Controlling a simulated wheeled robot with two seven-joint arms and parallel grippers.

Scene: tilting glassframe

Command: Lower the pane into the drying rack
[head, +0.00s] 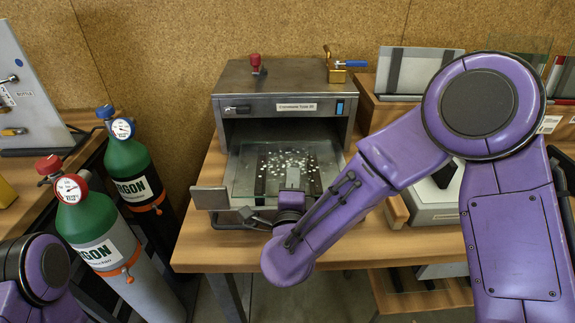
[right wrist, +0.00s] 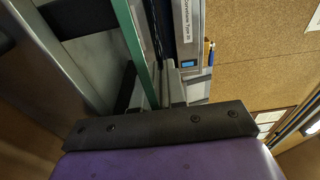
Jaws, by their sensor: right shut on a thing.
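The glass pane (head: 247,172), clear with a greenish edge and many white specks on it, lies tilted in the open front of the grey metal machine (head: 283,86). My right gripper (head: 291,178) is at the pane's front edge and shut on it; the fingertips are partly hidden by my wrist. In the right wrist view the pane (right wrist: 137,50) shows as a long green edge beside the fingers (right wrist: 168,85). A wooden holder (head: 366,107) with upright panels stands at the back right; I cannot tell whether it is the drying rack. My left gripper is out of view.
Two green argon cylinders (head: 131,160) (head: 90,222) stand left of the wooden bench (head: 215,240). My right arm covers much of the bench's right side.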

